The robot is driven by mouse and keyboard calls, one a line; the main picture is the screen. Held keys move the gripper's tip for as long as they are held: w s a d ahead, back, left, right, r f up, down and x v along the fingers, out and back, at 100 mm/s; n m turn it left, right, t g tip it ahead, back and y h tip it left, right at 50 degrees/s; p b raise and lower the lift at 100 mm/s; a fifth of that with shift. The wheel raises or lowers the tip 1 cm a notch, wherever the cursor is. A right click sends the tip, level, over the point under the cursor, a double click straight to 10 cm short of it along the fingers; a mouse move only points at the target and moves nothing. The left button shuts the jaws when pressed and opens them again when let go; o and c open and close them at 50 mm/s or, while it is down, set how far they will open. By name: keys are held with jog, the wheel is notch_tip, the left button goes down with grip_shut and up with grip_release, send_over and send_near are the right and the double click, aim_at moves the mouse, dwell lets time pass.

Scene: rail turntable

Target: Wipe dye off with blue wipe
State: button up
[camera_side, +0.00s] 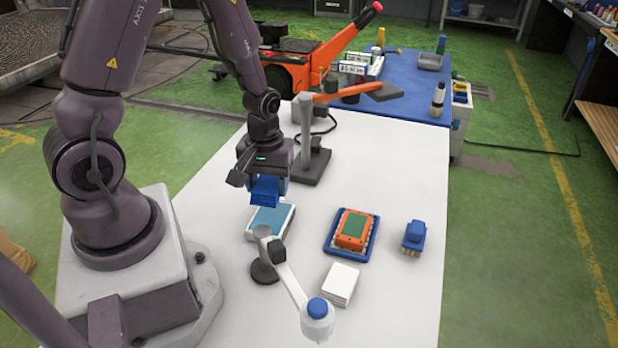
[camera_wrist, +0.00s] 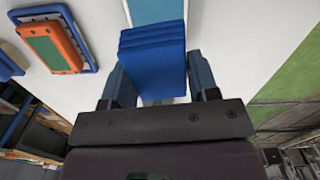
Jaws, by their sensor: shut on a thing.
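My gripper (camera_side: 266,186) is shut on a folded blue wipe (camera_side: 264,192) in the side view. In the wrist view the wipe (camera_wrist: 153,58) is a blue block of stacked folds between the fingers of my gripper (camera_wrist: 160,85). The wipe hangs above a white-edged tray or pad with a light blue top (camera_side: 270,221); the light blue surface also shows at the top of the wrist view (camera_wrist: 155,10). I cannot make out any dye on the surfaces in view.
An orange device with a green face (camera_side: 352,229) lies on a blue tray (camera_side: 331,247). A blue brush-like item (camera_side: 414,236), white stacked pads (camera_side: 341,283) and a blue-capped swing arm (camera_side: 290,282) stand nearby. A grey post (camera_side: 306,130) rises behind my gripper.

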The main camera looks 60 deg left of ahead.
aim_at(272, 215)
jog(key=shift+w+f+m, duration=0.1)
jog(key=shift+m, duration=0.5)
jog(key=shift+f, duration=2.4)
jog(key=shift+f, duration=0.55)
jog(key=shift+r, duration=3.5)
jog(key=shift+d, duration=0.1)
